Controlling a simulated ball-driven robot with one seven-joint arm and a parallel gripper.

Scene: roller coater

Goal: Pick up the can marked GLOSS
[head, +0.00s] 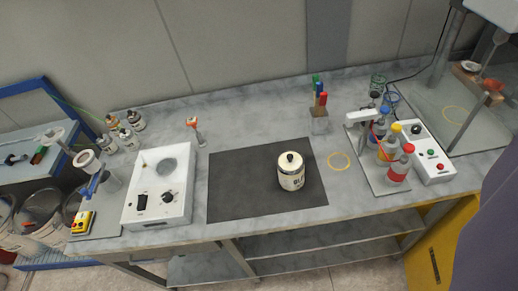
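A cream can (291,171) with a dark knob on its lid stands upright on a black mat (240,191) on the bench. Dark lettering shows on its side but is too small to read, so I cannot tell if it says GLOSS. Several small cream bottles or cans with dark tops (129,138) stand together at the back left of the bench; their labels are not readable either. My gripper is not in view.
A white control box (160,189) stands left of the mat. Buckets (40,207) stand at far left. The mat around the can is clear.

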